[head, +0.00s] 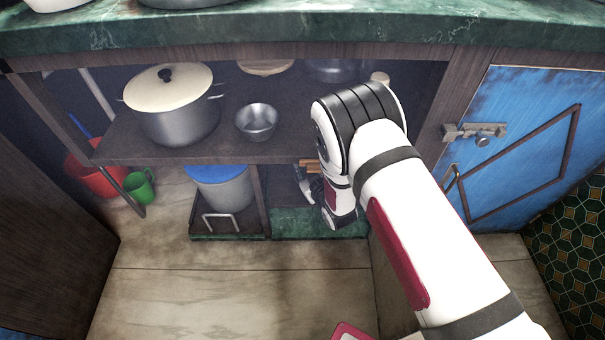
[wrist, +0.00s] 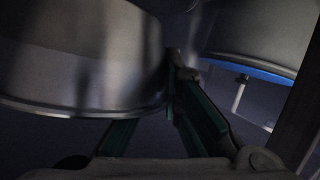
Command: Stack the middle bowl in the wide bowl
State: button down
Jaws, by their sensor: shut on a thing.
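In the wrist view my gripper (wrist: 166,102) is shut on the rim of a large grey metal bowl, which I take to be the middle bowl (wrist: 75,55). The bowl fills the upper left of that view. In the head view my arm hides the held bowl. A wider metal bowl (head: 335,70), likely the wide bowl, sits at the back of the shelf, partly hidden by the counter and my arm. A small metal bowl (head: 256,121) stands near the shelf's front edge, apart from my gripper.
A large lidded pot (head: 172,112) stands on the left of the shelf (head: 215,150). A green mug (head: 139,186) and red basin (head: 96,172) are at left. The blue door (head: 525,140) is at right. The floor in front is clear.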

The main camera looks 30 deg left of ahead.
jog(key=shift+f, duration=0.3)
jog(key=shift+f, duration=0.5)
jog(key=shift+f, duration=0.15)
jog(key=c, duration=1.7)
grip_release()
jog(key=shift+r, duration=0.5)
jog(key=p+v, duration=0.5)
jog(key=v, duration=0.7)
jog(key=shift+r, duration=0.1)
